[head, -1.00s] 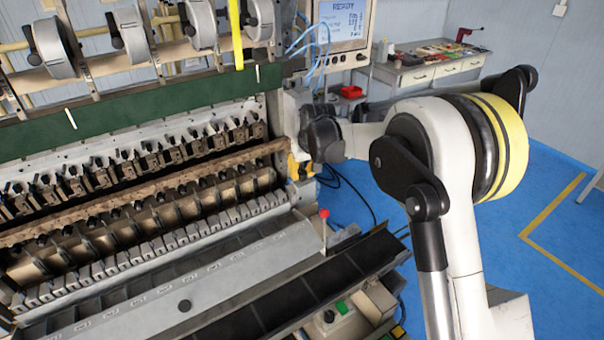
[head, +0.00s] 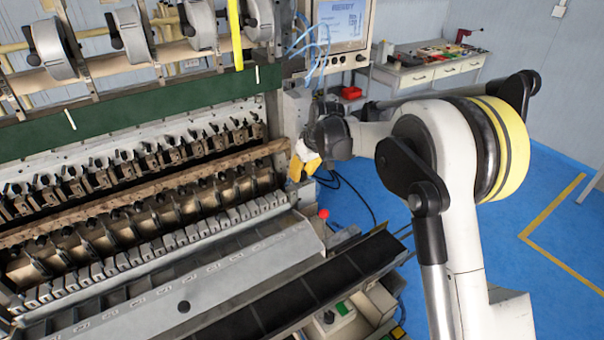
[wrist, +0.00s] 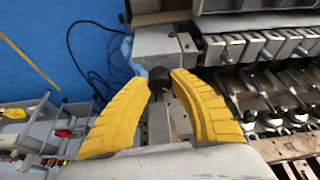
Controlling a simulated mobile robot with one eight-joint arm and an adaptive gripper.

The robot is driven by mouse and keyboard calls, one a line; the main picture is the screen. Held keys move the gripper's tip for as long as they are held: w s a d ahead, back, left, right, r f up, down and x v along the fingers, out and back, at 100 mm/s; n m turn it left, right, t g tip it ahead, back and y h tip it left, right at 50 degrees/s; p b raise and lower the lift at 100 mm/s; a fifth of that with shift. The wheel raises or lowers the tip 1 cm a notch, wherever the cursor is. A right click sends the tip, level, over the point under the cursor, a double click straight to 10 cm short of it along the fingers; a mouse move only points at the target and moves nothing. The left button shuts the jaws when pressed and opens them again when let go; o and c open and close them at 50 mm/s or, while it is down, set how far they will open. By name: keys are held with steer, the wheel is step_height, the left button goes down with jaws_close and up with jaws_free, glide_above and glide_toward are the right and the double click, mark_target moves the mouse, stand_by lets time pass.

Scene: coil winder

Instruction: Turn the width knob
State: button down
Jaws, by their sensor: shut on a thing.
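The width knob (wrist: 159,85) is a small dark knob between my yellow fingertips in the wrist view. It sits at the end of the coil winder (head: 150,276), by a grey metal block (wrist: 158,45). My gripper (wrist: 161,79) is shut on it, one finger on each side. In the head view my gripper (head: 303,168) is at the right end of the machine's row of clamps, and the knob is hidden there behind the fingers and wrist.
A red-tipped lever (head: 323,214) stands just below my gripper. Blue tubes and dark cables hang close by. A display panel (head: 342,25) is above. A dark conveyor (head: 300,290) runs along the front. Blue floor (head: 480,235) is open to the right.

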steer(key=c, duration=1.1)
jaws_free()
steer(key=v, duration=1.2)
